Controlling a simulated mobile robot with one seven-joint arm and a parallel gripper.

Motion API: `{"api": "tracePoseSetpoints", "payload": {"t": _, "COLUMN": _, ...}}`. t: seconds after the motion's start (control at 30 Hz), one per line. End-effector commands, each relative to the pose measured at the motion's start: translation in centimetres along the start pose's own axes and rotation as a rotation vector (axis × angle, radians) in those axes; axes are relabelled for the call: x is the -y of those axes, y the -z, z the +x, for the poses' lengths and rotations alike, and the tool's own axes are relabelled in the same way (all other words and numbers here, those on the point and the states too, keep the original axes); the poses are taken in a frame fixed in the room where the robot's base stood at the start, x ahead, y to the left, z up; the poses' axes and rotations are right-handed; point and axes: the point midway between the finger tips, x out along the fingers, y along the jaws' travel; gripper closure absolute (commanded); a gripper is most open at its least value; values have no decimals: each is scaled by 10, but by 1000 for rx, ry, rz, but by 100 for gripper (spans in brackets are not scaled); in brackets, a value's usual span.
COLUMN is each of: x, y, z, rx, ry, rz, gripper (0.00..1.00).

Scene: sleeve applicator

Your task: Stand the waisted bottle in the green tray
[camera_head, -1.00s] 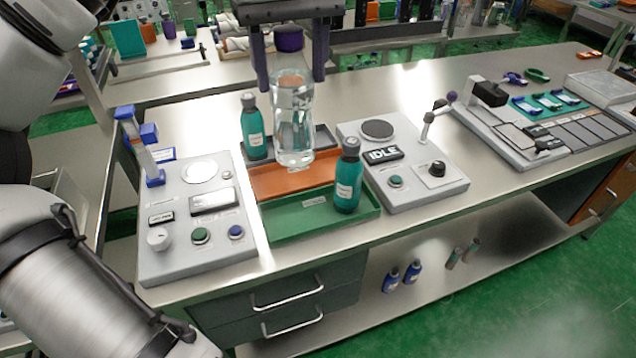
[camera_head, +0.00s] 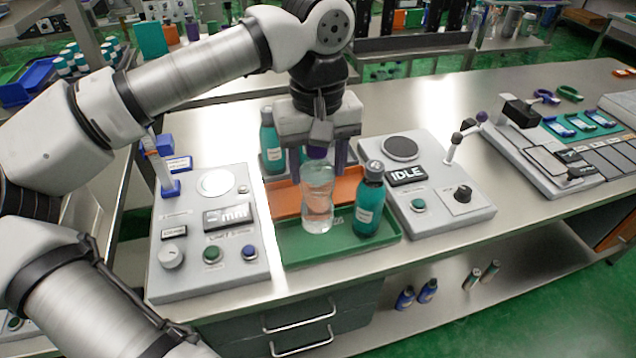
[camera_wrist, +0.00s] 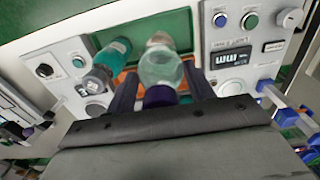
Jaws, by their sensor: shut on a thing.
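The waisted bottle (camera_head: 317,205) is clear with a purple cap and a narrowed middle. My gripper (camera_head: 318,158) is shut on it near the cap, from above. The bottle is upright, its base over the middle of the green tray (camera_head: 292,248); I cannot tell whether it touches the tray floor. In the wrist view, the bottle (camera_wrist: 162,68) sits between the two fingers (camera_wrist: 160,97), with the green tray (camera_wrist: 130,28) beyond it. A teal bottle (camera_head: 368,208) with a grey cap stands in the tray's right part.
An orange tray (camera_head: 285,203) lies behind the green one. Another teal bottle (camera_head: 271,148) stands farther back. Control panels flank the trays: one at left (camera_head: 190,235), one at right with an IDLE display (camera_head: 407,174). The green tray's left part is clear.

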Motion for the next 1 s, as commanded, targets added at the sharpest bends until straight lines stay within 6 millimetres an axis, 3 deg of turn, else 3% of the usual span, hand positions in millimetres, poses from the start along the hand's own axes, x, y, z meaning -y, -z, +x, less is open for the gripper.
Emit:
{"api": "tracePoseSetpoints", "payload": {"t": 0.4, "x": 0, "y": 0, "z": 47, "rx": 0, "ry": 0, "rz": -1, "gripper": 98}}
{"api": "tracePoseSetpoints", "payload": {"t": 0.83, "x": 0, "y": 0, "z": 57, "rx": -2, "ry": -1, "rz": -1, "gripper": 98}}
{"api": "tracePoseSetpoints", "payload": {"t": 0.87, "x": 0, "y": 0, "z": 56, "rx": -1, "ry": 0, "rz": -1, "gripper": 44}}
{"api": "tracePoseSetpoints", "payload": {"t": 1.0, "x": 0, "y": 0, "z": 55, "rx": -1, "ry": 0, "rz": -1, "gripper": 26}}
